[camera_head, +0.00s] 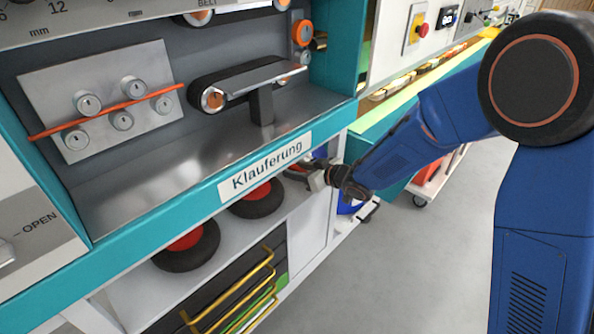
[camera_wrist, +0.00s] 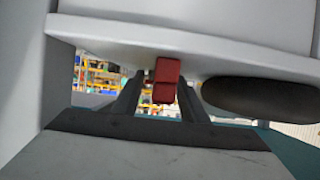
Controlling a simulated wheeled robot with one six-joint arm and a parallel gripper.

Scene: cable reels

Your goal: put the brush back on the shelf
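In the wrist view a small red block-like piece (camera_wrist: 165,80) shows between my fingers, in front of the edge of a white board. It may be an end of the brush; I cannot tell for sure. My gripper (camera_wrist: 160,80) has its two dark fingers apart, one on each side of the red piece. The right finger looks close to it, and a gap shows at the left finger. In the head view my gripper (camera_head: 318,180) is by the right end of the white shelf (camera_head: 215,235) under the machine. No whole brush can be made out there.
Black wheels with red hubs (camera_head: 186,245) (camera_head: 257,200) lie on the shelf. A black rounded thing (camera_wrist: 262,98) is right of my fingers. The teal front edge labelled Klauferung (camera_head: 266,164) overhangs the shelf. Yellow handles (camera_head: 235,297) stick out below.

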